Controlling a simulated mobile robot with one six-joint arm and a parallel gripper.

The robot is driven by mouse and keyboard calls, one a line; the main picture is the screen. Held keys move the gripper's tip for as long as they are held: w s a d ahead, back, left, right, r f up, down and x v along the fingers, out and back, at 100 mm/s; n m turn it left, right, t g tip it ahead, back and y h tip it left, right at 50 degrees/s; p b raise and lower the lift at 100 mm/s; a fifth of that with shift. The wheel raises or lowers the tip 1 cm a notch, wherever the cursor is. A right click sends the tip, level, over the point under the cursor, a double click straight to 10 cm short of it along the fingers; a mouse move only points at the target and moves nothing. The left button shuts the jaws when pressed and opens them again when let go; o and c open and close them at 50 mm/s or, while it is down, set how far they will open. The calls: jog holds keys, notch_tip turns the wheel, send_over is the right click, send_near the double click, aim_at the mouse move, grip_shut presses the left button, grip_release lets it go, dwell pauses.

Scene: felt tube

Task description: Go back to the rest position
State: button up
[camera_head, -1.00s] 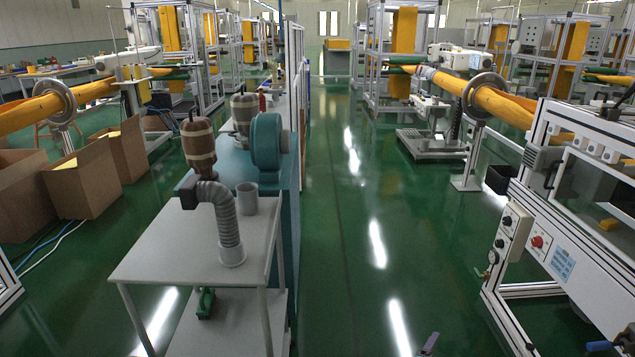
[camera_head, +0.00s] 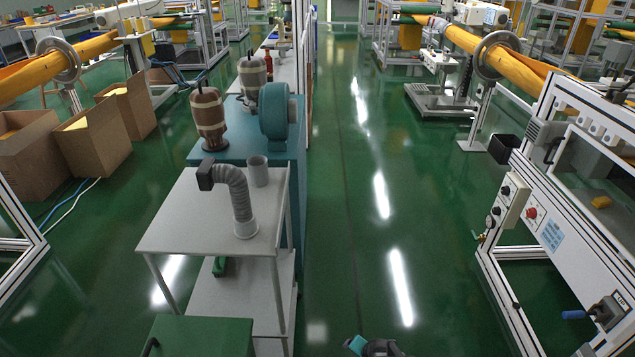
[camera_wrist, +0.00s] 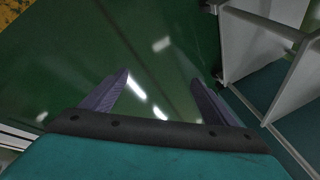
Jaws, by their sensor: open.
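In the wrist view my gripper (camera_wrist: 158,95) has its two dark fingers spread wide apart, with only green floor between and beyond them. Nothing is held. In the head view a teal and dark part of my arm (camera_head: 372,346) shows at the bottom edge, over the open floor right of the grey table; the fingers cannot be made out there.
A grey two-level table (camera_head: 190,235) with a ribbed grey hose (camera_head: 238,200) stands left of centre. A green box (camera_head: 200,337) is at the bottom left. White-framed machinery (camera_head: 545,225) stands at right. The green aisle (camera_head: 350,190) between is clear.

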jog(key=s+d+r+n+g, duration=0.1)
jog(key=s+n+g, duration=0.2)
jog(key=s, duration=0.8)
jog(key=s+d+r+n+g+h, duration=0.1)
jog(key=s+r+n+g, duration=0.1)
jog(key=s+n+g, duration=0.2)
jog(key=s+g, duration=0.3)
jog(key=s, duration=0.4)
jog(key=shift+s+d, duration=0.25)
jog(key=shift+s, duration=0.15)
